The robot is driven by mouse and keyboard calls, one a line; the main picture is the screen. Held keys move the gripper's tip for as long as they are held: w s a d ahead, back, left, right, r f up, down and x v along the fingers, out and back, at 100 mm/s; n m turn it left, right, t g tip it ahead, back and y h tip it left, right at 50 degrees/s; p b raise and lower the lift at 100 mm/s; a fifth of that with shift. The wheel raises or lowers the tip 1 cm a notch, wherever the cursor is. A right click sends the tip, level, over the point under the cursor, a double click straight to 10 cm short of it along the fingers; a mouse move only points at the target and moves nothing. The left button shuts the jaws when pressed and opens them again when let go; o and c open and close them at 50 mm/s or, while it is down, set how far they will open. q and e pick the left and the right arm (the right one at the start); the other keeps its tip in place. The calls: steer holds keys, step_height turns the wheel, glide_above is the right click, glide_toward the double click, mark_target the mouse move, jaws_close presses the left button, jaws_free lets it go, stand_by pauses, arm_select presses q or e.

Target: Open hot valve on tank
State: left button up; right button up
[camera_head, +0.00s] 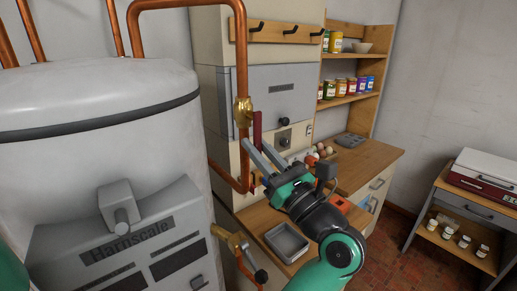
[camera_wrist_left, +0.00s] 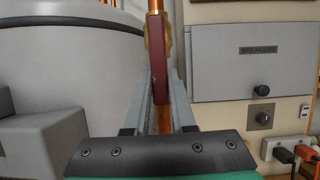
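The tank (camera_head: 95,120) is a large white cylinder labelled Harnscale on the left. A copper pipe rises beside it with a brass valve (camera_head: 243,112). The valve's red handle (camera_head: 257,128) hangs straight down along the pipe. My left gripper (camera_head: 256,146) is open, its two grey fingers pointing at the lower part of the handle. In the left wrist view the red handle (camera_wrist_left: 160,72) stands upright between the fingers (camera_wrist_left: 160,92), with a gap on each side. I cannot tell whether either finger touches it. My right gripper is not in view.
A second brass valve (camera_head: 232,240) sits low on the pipework. A grey breaker box (camera_head: 275,92) is on the wall behind, with a knob and plugs below. A metal tray (camera_head: 287,242) lies on the wooden counter beneath my arm. Shelves with jars (camera_head: 345,87) stand further right.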

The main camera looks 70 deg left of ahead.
arm_select(q)
steer(key=o, duration=0.4)
steer(key=v, duration=1.1)
steer(key=shift+w+d, duration=0.1)
steer(key=shift+d, duration=0.2)
